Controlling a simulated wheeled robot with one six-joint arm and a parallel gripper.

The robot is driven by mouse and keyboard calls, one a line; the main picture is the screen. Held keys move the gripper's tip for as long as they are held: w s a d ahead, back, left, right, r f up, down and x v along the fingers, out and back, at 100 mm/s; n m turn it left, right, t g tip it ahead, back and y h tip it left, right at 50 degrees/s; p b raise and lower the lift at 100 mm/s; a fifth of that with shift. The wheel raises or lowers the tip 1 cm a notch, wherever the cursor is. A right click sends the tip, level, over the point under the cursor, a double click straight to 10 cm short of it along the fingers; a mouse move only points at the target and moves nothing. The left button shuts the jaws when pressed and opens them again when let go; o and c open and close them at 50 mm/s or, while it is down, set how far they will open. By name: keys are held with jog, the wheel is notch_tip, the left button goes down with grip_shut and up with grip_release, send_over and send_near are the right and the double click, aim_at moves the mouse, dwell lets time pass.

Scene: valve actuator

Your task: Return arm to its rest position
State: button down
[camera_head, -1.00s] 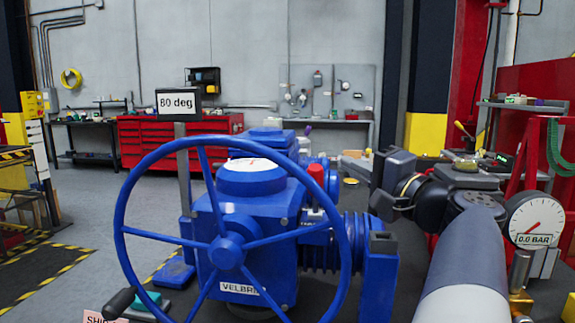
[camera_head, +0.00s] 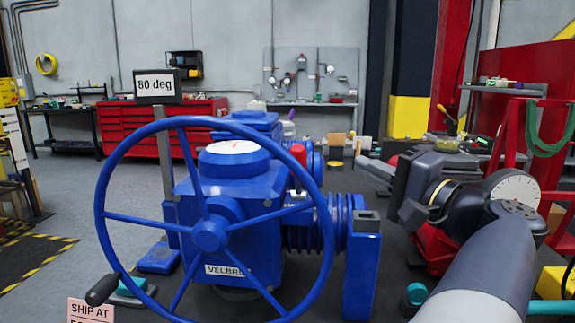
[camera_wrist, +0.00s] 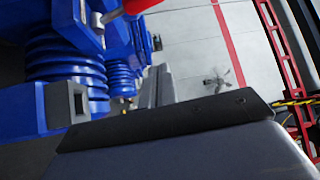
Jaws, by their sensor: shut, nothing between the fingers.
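My gripper (camera_head: 372,168) is at the right in the head view, raised beside the blue valve actuator (camera_head: 236,178) and apart from it. Its fingers are shut and empty. In the wrist view the closed grey fingers (camera_wrist: 155,86) show near the middle, with the actuator's ribbed blue housing (camera_wrist: 65,60) at the left. The blue handwheel (camera_head: 210,236) stands in front of the actuator, clear of my gripper, with a dark crank handle (camera_head: 102,290) at its lower left. A sign (camera_head: 158,85) above reads 80 deg.
A round gauge (camera_head: 515,188) is partly hidden behind my arm at the right. Red shelving (camera_head: 535,75) stands beyond it. A red tool cabinet (camera_head: 150,128) is at the back left. A SHIP AT label (camera_head: 90,310) is at the lower left. Open floor lies left of the actuator.

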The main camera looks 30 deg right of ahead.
jog(key=shift+w, duration=0.1)
jog(key=w+a+r+m+g+p, duration=0.1)
jog(key=w+m+g+p, duration=0.2)
jog(key=w+p, duration=0.8)
jog(key=m+p, duration=0.1)
jog(key=p, duration=0.4)
jog(key=shift+w+g+p, duration=0.35)
jog(key=shift+g+p, duration=0.05)
dwell(0.6)
